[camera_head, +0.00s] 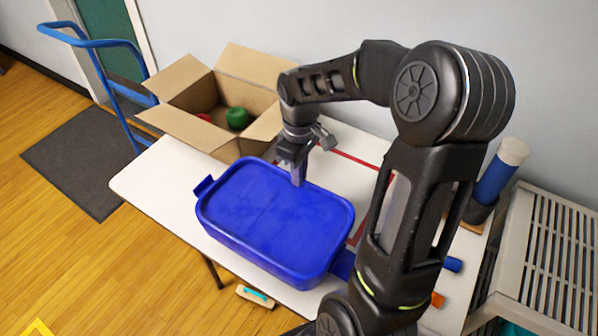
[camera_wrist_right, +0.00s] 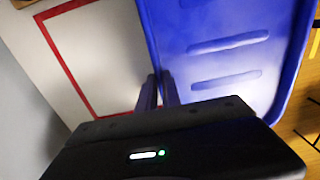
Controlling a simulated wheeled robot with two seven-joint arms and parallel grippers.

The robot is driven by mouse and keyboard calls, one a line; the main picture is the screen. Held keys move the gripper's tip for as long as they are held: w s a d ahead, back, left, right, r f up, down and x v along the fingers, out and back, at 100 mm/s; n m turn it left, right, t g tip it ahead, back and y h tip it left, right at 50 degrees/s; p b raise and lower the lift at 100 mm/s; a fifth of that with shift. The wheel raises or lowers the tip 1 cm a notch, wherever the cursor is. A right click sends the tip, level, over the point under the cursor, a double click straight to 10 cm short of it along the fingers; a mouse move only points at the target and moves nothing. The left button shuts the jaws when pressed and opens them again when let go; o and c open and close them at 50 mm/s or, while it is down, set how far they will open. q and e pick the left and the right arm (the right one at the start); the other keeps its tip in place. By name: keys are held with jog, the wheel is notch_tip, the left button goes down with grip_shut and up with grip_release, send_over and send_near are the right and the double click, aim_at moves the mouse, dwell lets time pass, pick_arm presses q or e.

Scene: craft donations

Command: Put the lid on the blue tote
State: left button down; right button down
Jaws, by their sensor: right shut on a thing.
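The blue tote (camera_head: 250,261) stands on the white table, with a handle sticking out at each end. A blue panel that looks like its lid (camera_head: 275,225) covers the top inside a raised rim; the same blue makes it hard to tell lid from tote, or whether it is fully seated. Its raised ribs show in the right wrist view (camera_wrist_right: 228,42). My right gripper (camera_head: 298,181) points down at the far long edge and is shut on that rim. Its fingers (camera_wrist_right: 158,92) also show at the blue edge in the wrist view. My left gripper is out of view.
An open cardboard box (camera_head: 185,77) with a green thing (camera_head: 237,118) and something red stands behind the tote. A red outline (camera_head: 350,157) marks the table behind my arm. A blue cylinder (camera_head: 495,180) and a grey slatted crate (camera_head: 548,255) are at right. A blue trolley (camera_head: 92,43) stands at left.

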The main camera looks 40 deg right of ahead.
jog(key=c, duration=1.5)
grip_release()
jog(key=shift+o, duration=0.2)
notch_tip(320, 180, up, 8)
jog(key=shift+f+b, duration=0.1)
jog(key=shift+b, duration=0.2)
